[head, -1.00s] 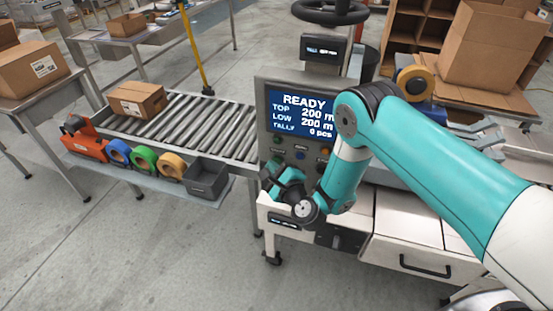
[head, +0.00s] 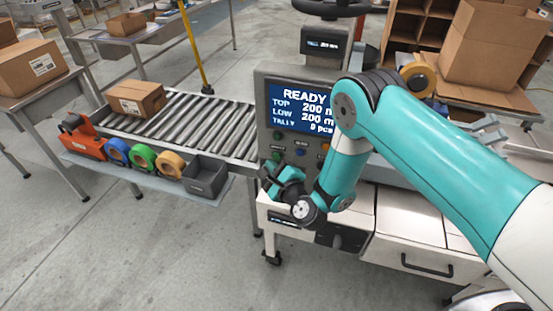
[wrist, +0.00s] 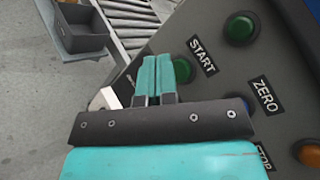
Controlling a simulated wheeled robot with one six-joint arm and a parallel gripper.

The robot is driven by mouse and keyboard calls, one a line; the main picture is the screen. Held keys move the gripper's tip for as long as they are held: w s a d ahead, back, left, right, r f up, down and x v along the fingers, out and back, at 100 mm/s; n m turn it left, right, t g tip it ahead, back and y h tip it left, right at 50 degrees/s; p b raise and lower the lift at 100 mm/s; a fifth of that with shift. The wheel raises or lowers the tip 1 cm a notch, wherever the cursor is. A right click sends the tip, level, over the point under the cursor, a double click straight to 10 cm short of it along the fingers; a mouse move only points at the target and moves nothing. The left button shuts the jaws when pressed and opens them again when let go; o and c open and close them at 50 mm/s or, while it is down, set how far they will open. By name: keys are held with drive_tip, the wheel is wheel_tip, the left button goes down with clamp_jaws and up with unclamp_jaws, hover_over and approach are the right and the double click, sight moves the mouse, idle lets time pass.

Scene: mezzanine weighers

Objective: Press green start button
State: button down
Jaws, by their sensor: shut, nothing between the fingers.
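The green start button (wrist: 183,70) sits by the START label (wrist: 201,57) on the grey control panel. In the wrist view my gripper's right finger partly covers it. It also shows small in the head view (head: 277,155), just above my gripper (head: 269,173). My gripper's teal fingers are shut together and empty in the wrist view (wrist: 158,62). Their tips are just left of the button in that view; I cannot tell whether they touch it. The screen (head: 300,107) above reads READY, partly hidden by my arm.
Another green button (wrist: 240,27), a blue button (wrist: 240,103) and an orange button (wrist: 308,153) are close by. A roller conveyor (head: 205,125) with a carton (head: 136,98) runs left. A grey bin (head: 205,178) and tape rolls line its side shelf.

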drive_tip(key=shift+s, duration=0.1)
drive_tip(key=s+b, duration=0.1)
drive_tip(key=s+a, duration=0.1)
drive_tip(key=s, duration=0.1)
drive_tip(key=s+b, duration=0.1)
drive_tip(key=shift+s+a+b, duration=0.25)
drive_tip(key=shift+a+b, duration=0.1)
idle(0.7)
drive_tip(key=s+a+r+n+g+y+b, duration=0.15)
drive_tip(key=r+n+g, duration=0.25)
drive_tip(key=r+n, duration=0.4)
drive_tip(key=s+a+r+n+g+y+b, duration=0.1)
drive_tip(key=s+r+n+g+y, duration=0.15)
drive_tip(key=r+n+g, duration=0.4)
drive_tip(key=s+d+r+n+g+h+b, duration=0.1)
drive_tip(key=s+d+r+n+g+h, duration=0.1)
drive_tip(key=s+d+n, duration=0.5)
drive_tip(key=s+d+r+n+g+h, duration=0.3)
drive_tip(key=s+d+r+n+h, duration=0.2)
drive_tip(key=s+d, duration=0.6)
drive_tip(key=s+n, duration=0.1)
drive_tip(key=s, duration=0.3)
drive_tip(key=shift+n+b, duration=0.35)
